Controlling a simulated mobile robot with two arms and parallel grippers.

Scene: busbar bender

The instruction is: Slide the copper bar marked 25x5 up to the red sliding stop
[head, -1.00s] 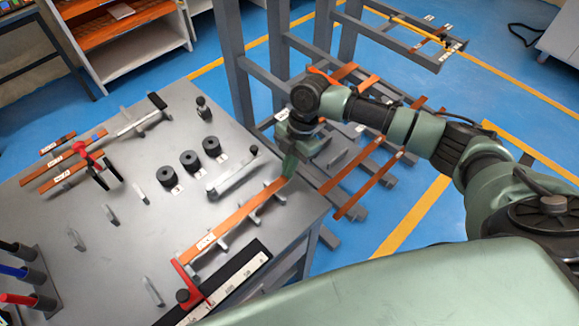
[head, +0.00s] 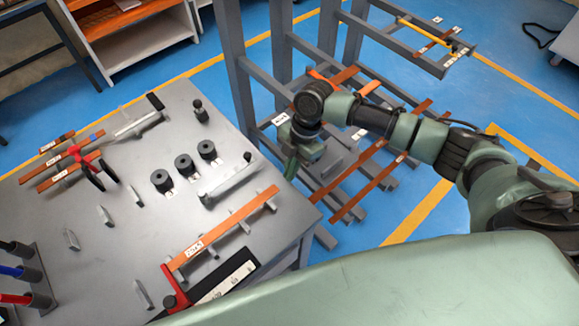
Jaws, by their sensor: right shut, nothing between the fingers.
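The copper bar (head: 232,222) lies on small grey supports along the near right part of the bench. It carries a white label too small to read surely. Its near-left end appears to meet the red sliding stop (head: 174,287); I see no clear gap there. My right gripper (head: 291,169) is shut and empty just beyond the bar's far-right end, with a small gap between them. My left gripper is not in view.
Black cylinders (head: 185,165) and a grey lever stand behind the bar on the bench (head: 120,250). A red clamp-like tool (head: 88,165) and other copper bars are at the far left. A rack (head: 362,184) with more copper bars stands right of the bench.

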